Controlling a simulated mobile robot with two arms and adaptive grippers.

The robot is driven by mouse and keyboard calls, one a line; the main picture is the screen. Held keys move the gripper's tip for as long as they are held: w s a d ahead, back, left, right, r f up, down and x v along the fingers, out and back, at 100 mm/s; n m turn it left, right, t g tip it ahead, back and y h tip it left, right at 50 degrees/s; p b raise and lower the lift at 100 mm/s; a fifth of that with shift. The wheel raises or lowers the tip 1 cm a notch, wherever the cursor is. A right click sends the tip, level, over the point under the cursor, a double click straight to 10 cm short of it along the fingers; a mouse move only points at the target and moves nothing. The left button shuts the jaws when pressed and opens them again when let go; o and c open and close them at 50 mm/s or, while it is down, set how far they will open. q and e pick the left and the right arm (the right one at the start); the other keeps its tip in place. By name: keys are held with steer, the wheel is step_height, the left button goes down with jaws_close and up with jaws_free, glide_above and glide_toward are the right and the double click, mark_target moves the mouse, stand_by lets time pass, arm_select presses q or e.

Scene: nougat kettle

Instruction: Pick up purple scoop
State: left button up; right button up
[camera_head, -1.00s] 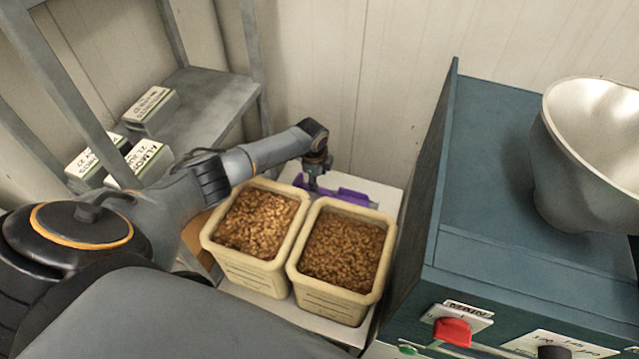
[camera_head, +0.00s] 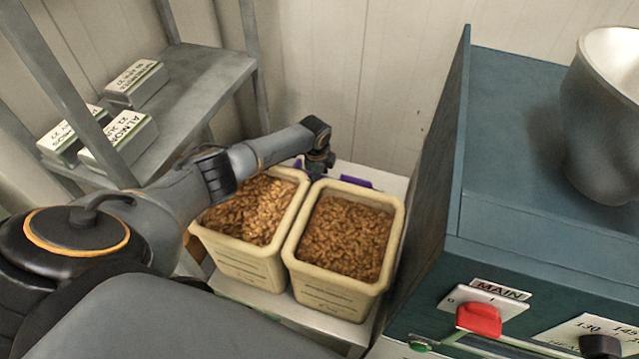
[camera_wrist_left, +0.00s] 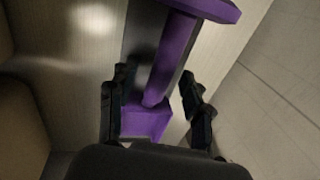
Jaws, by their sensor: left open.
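The purple scoop (camera_head: 356,181) lies behind the two bins of nuts, mostly hidden by the bins and my left wrist. In the left wrist view, the purple scoop (camera_wrist_left: 174,55) shows a long narrow part running between the fingers of my left gripper (camera_wrist_left: 158,105), with a wider block at its lower end. One finger is on each side, with gaps to the scoop. The gripper is open. In the head view only the wrist above the left gripper shows clearly, over the far edge of the bins. My right gripper is not in view.
A left bin (camera_head: 232,251) and a right bin (camera_head: 318,277), both full of nuts, stand close in front of the scoop. A teal machine (camera_head: 500,255) with a metal kettle (camera_head: 600,130) stands at the right. A grey shelf (camera_head: 205,85) with labelled boxes is at the left.

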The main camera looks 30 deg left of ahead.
arm_select(q)
steer(key=shift+r, duration=0.1)
steer(key=shift+c, duration=0.5)
jaws_close()
step_height(320, 180, up, 9)
steer(key=shift+r+p, duration=0.1)
steer(key=shift+p, duration=0.65)
step_height(320, 180, up, 6)
steer(key=p, duration=0.5)
